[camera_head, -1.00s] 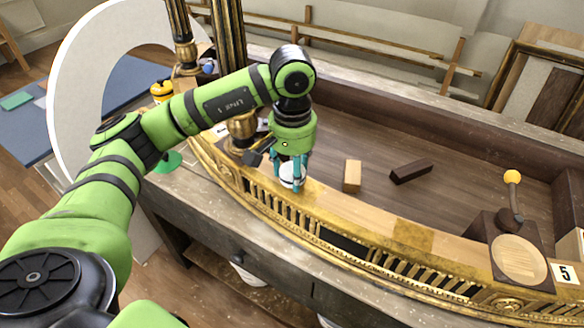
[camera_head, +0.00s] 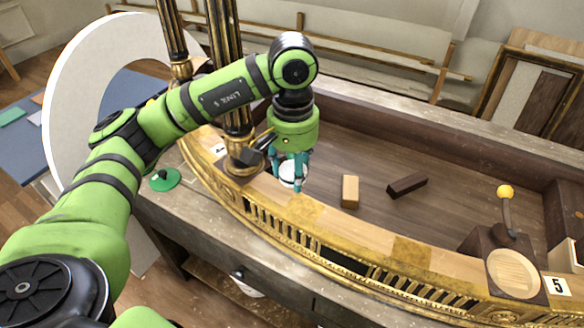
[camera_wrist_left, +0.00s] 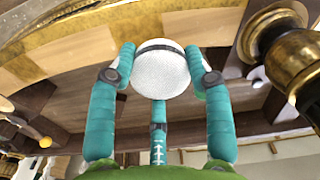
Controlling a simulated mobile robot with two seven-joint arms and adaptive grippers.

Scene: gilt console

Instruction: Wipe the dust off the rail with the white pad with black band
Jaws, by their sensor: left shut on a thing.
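My left gripper (camera_head: 292,170) comes down from above at the inner edge of the curved gilt rail (camera_head: 270,205). It is shut on the white pad with black band (camera_head: 291,180), which shows small between the fingers in the head view. In the left wrist view the round white pad (camera_wrist_left: 160,75), with its dark band, sits between the teal fingers (camera_wrist_left: 160,85), and the rail (camera_wrist_left: 90,45) lies behind it. I cannot tell whether the pad touches the rail. The rail's top has bare wood and gold patches; dust is hard to make out. My right gripper is not in view.
A light wooden block (camera_head: 350,191) and a dark block (camera_head: 407,185) lie on the brown tray floor inside the rail. Dark gilt columns (camera_head: 226,70) stand close left of the gripper. A yellow-knobbed tool (camera_head: 505,193) stands at the right.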

